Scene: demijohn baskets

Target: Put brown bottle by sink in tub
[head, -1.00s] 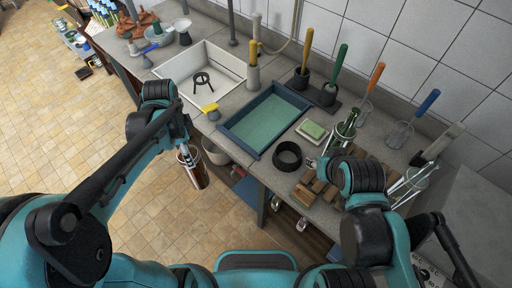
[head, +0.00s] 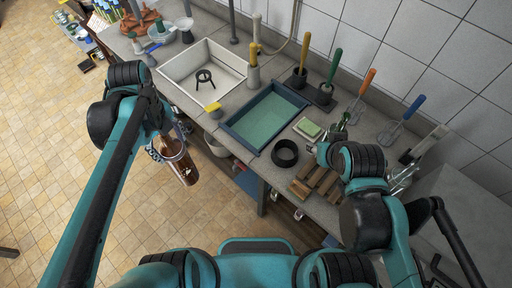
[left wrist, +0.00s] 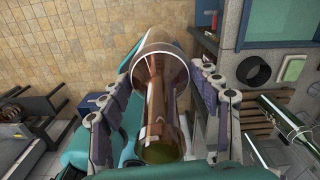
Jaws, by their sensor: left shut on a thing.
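A black ring (head: 285,153), a green sponge (head: 308,128) and wooden slats (head: 318,180) lie right of the tub. Handled brushes and whisks stand along the wall. A yellow-topped item (head: 213,108) is on the sink's front edge. A green bottle (left wrist: 280,112) shows near the slats.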

